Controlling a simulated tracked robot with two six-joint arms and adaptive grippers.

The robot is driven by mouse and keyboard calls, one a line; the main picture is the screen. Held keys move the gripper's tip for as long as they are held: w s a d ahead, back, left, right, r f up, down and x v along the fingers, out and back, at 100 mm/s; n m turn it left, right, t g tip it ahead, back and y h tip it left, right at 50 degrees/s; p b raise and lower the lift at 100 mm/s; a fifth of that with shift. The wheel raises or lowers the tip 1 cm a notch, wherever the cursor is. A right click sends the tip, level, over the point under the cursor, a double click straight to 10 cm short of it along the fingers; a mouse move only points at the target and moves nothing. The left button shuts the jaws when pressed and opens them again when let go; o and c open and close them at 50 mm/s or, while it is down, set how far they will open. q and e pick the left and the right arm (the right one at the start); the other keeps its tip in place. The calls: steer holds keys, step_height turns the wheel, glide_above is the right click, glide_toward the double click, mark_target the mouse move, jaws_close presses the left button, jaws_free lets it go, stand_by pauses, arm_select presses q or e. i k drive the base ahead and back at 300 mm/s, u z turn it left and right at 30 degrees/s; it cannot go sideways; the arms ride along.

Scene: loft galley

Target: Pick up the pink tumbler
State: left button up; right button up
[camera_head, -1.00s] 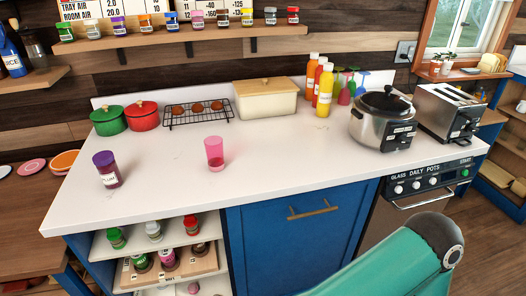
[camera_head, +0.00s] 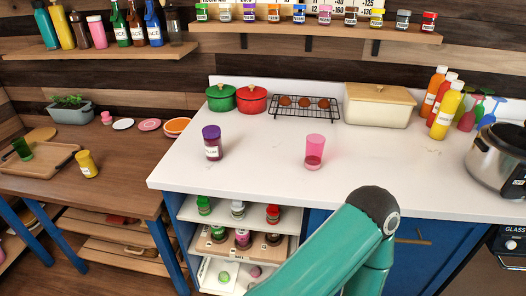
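The pink tumbler (camera_head: 315,151) stands upright on the white counter, right of the jar with the purple lid. It is translucent, with a darker pink base. Nothing touches it. Neither gripper shows in the view.
A purple-lidded jar (camera_head: 212,143) stands left of the tumbler. Behind are green (camera_head: 221,98) and red (camera_head: 252,100) pots, a wire rack (camera_head: 303,107) and a bread box (camera_head: 378,106). Bottles (camera_head: 446,110) and a cooker (camera_head: 499,160) stand right. Counter around the tumbler is clear.

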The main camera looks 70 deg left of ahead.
mark_target(315, 142)
steer(key=u, duration=0.05)
steer(key=i, duration=0.25)
steer(key=u, duration=2.6)
steer(key=k, duration=0.6)
steer(key=u, duration=0.15)
steer(key=i, duration=0.55)
steer(key=z, duration=0.2)
steer(key=k, duration=0.5)
steer(key=u, duration=0.2)
steer(key=i, duration=0.4)
